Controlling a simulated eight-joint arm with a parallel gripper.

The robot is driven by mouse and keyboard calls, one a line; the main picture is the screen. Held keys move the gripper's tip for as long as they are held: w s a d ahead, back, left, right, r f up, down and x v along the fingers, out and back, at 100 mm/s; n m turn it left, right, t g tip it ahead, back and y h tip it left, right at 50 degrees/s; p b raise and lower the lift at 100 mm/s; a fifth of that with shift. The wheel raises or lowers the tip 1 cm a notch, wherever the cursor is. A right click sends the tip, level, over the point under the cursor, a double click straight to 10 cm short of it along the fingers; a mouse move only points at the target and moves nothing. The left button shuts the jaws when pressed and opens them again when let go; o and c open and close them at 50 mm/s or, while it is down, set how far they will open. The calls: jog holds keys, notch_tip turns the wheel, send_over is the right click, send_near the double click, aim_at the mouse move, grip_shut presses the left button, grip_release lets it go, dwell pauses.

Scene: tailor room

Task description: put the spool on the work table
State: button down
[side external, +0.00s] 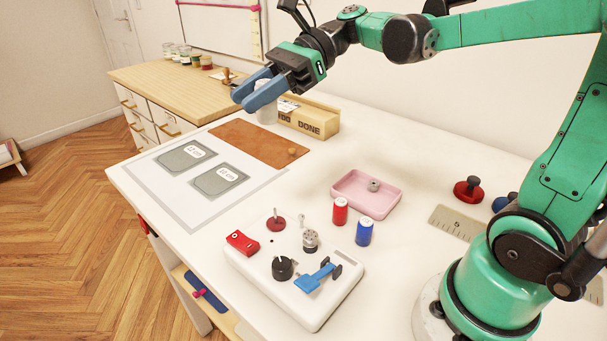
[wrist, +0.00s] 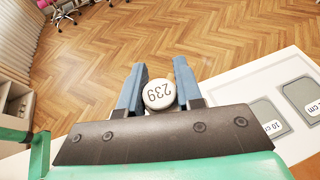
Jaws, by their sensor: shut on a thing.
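My gripper (side external: 244,99) is raised over the far part of the white work table (side external: 400,141), in front of the wooden box. It also shows at the middle of the wrist view (wrist: 160,66). Its blue fingers are shut on a pale, round-topped cylinder marked 239, which I take to be the spool (wrist: 159,95). In the side view the spool (side external: 265,108) shows partly behind the fingers. Its lower part overlaps the table in the picture, and I cannot tell how high it is above it.
A wooden box (side external: 318,124) stands close behind the spool. A brown mat (side external: 247,145) and grey labelled pads (side external: 186,157) lie in front. A pink tray (side external: 345,187), red can (side external: 340,211), blue can (side external: 364,231) and white fixture (side external: 315,318) stand nearer. A wood-topped cabinet (side external: 160,85) adjoins behind.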

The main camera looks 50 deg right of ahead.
jog(key=shift+r, duration=0.4)
jog(key=w+d+r+m+t+h, duration=0.1)
jog(key=w+d+m+t+h, duration=0.5)
jog(key=m+t+h, duration=0.4)
jog(key=w+a+f+n+g+y, duration=0.2)
jog(key=w+f+n+g+y, duration=0.3)
jog(key=w+y, duration=0.3)
jog(key=f, duration=1.9)
jog(key=shift+w+d+f, duration=0.1)
jog(key=shift+d+f, duration=0.1)
jog(key=shift+f, duration=0.2)
jog(key=shift+f, duration=0.1)
jog(key=c, duration=0.6)
grip_release()
